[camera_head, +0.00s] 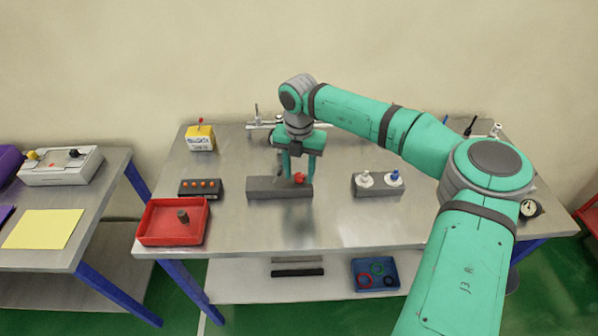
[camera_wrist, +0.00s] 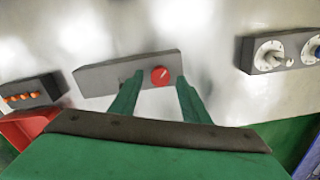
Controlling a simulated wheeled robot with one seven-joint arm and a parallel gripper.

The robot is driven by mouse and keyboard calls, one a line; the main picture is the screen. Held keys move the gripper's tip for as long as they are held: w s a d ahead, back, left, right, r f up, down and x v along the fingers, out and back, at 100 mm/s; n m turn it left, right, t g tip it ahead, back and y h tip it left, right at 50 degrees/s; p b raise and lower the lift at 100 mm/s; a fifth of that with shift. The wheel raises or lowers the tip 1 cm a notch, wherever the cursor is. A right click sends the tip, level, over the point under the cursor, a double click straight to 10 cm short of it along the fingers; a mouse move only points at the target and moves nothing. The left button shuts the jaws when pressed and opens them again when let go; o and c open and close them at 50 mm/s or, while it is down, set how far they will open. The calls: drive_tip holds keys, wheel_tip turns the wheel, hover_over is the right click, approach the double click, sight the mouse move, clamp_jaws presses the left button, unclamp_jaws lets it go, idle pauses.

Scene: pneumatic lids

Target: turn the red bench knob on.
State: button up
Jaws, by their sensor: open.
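The red bench knob (camera_head: 299,177) sits at the right part of a grey block on the bench. In the wrist view the knob (camera_wrist: 160,76) is round and red with a light pointer mark tilted up to the right. My gripper (camera_head: 297,176) is above the block with its fingers pointing down. In the wrist view my gripper (camera_wrist: 157,84) is open, with one green finger on each side of the knob. I cannot tell whether the fingers touch it. The left finger hides part of the grey block (camera_wrist: 100,75).
A grey block with a white knob and a blue knob (camera_head: 394,177) stands to the right. A block with orange buttons (camera_head: 200,188) and a red tray (camera_head: 145,222) are at the left. A yellow box (camera_head: 200,142) stands behind them. The front middle of the bench is clear.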

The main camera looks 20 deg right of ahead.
drive_tip(key=c, duration=1.1)
drive_tip(key=shift+o, duration=0.2)
drive_tip(key=n, duration=0.4)
drive_tip(key=shift+d+n, duration=0.1)
drive_tip(key=shift+n, duration=0.3)
drive_tip(key=n, duration=0.9)
drive_tip(key=shift+d, duration=0.15)
drive_tip(key=shift+w+n, duration=0.1)
drive_tip(key=shift+n, duration=1.9)
drive_tip(key=shift+d, duration=0.1)
